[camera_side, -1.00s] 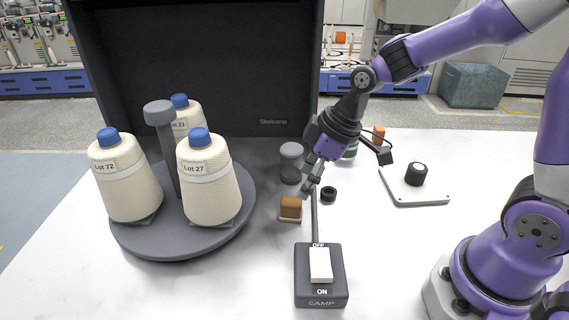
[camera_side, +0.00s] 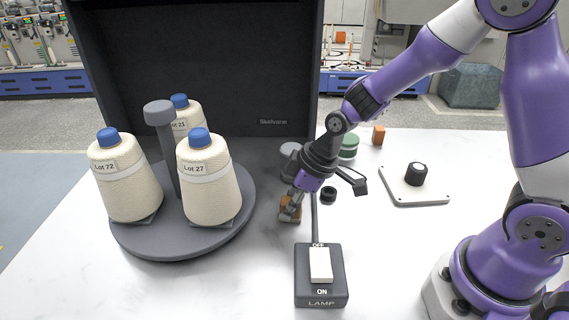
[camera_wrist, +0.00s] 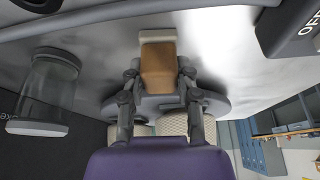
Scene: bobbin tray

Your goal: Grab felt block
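The felt block, a brown block (camera_side: 286,213) with a pale layer at its base, stands on the white table between the turntable and the lamp switch. My gripper (camera_side: 290,208) is down at the block and partly hides it in the side view. In the wrist view the brown block (camera_wrist: 158,65), with its pale strip (camera_wrist: 157,36), lies between the two fingers (camera_wrist: 158,75). The fingers appear open, one on each side, with a narrow gap; contact is not clear.
A turntable (camera_side: 150,245) with several labelled yarn cones stands left. The lamp switch (camera_side: 320,265) is in front. A grey-lidded jar (camera_side: 290,149), a black ring (camera_side: 328,194), a green jar (camera_side: 349,146) and another orange-brown block (camera_side: 378,135) are nearby. A white plate (camera_side: 430,197) with a black knob lies right.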

